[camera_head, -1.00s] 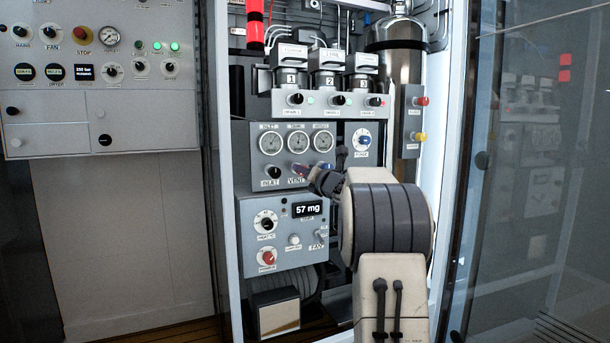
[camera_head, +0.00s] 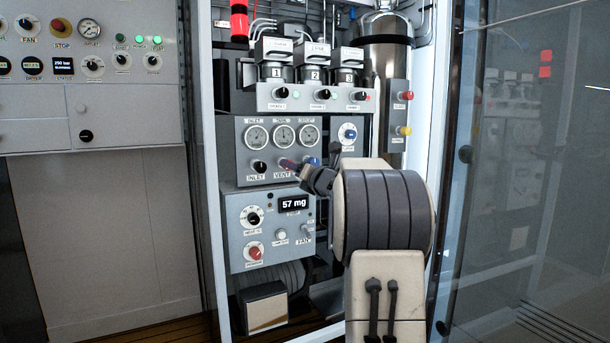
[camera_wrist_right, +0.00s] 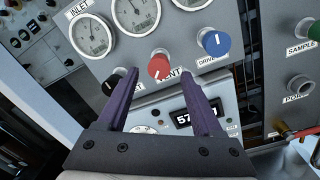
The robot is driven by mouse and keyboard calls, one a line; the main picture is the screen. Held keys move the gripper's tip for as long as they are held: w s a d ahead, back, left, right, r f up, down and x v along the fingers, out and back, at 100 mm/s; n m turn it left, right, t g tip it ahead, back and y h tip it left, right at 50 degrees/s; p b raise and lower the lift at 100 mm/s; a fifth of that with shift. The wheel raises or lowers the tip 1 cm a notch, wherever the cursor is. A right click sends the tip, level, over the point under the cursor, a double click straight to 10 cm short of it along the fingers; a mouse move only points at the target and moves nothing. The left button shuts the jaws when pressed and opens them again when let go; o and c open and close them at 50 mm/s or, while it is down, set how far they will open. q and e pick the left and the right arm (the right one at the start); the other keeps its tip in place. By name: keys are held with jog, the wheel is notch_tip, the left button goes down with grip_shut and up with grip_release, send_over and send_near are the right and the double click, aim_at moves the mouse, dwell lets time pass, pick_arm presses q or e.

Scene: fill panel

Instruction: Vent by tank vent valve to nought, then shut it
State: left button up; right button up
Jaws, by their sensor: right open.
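The vent valve is a red knob (camera_wrist_right: 159,66) above a VENT label in the right wrist view. In the head view the knob (camera_head: 282,162) is small and partly covered by my fingers. My right gripper (camera_wrist_right: 160,77) is open, its two purple fingers on either side of the knob's lower part. I cannot tell whether they touch it. In the head view the gripper (camera_head: 291,166) reaches the panel from the right. The tank gauge (camera_wrist_right: 135,12) is the middle dial of three; its reading is too small to be sure of. My left gripper is not in view.
A black inlet knob (camera_wrist_right: 112,83) sits close beside the left finger, and a blue drive knob (camera_wrist_right: 214,42) is up and right of the other. Below is a display (camera_head: 293,203) reading 57 mg. Numbered filter units (camera_head: 312,73) stand above. A glass door (camera_head: 540,200) is at right.

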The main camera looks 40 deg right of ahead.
jog(key=v, duration=0.7)
dwell(7.3)
